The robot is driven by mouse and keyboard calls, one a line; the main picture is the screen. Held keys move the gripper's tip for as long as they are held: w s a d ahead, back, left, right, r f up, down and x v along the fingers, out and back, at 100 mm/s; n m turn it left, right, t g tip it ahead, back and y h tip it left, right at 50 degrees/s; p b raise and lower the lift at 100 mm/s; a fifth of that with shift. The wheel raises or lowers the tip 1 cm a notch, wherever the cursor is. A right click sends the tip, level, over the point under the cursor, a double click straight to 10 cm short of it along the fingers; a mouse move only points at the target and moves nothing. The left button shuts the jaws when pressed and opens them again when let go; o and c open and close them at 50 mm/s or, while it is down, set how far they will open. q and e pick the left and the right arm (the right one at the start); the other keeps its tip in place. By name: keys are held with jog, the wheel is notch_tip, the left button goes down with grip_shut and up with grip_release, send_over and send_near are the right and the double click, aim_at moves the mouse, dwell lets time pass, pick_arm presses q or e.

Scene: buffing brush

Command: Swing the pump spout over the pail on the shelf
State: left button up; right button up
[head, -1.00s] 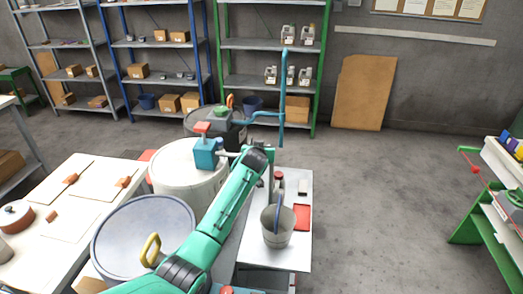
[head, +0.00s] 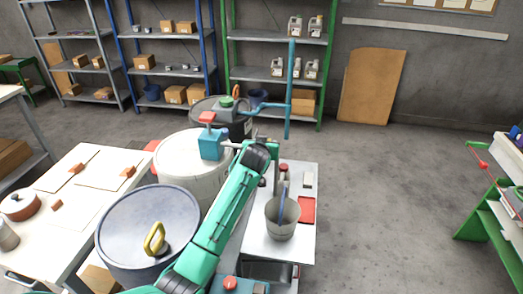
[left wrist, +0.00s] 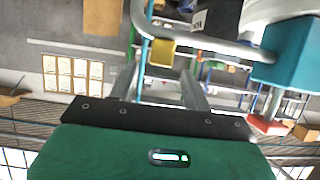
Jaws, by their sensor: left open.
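The teal pump (head: 211,145) with a red top stands on a cream drum (head: 168,163). In the left wrist view the pump body (left wrist: 293,60) is at the right edge, and its grey pipe spout (left wrist: 200,42) runs left and bends at the far left. In the head view my arm hides most of the spout. The grey pail (head: 283,220) stands upright on a white shelf (head: 302,252), right of my forearm.
A tall blue pipe (head: 290,80) rises by a dark drum (head: 205,110) behind the pump. A lidded drum (head: 130,225) with a yellow handle stands left of my arm. A red pad (head: 307,210) lies beside the pail.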

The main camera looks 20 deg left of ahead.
pick_arm(q)
jog(key=v, duration=0.6)
jog(key=shift+s+r+b, duration=0.15)
jog(key=shift+s+b, duration=0.15)
jog(key=shift+b, duration=0.15)
jog(key=shift+d, duration=0.1)
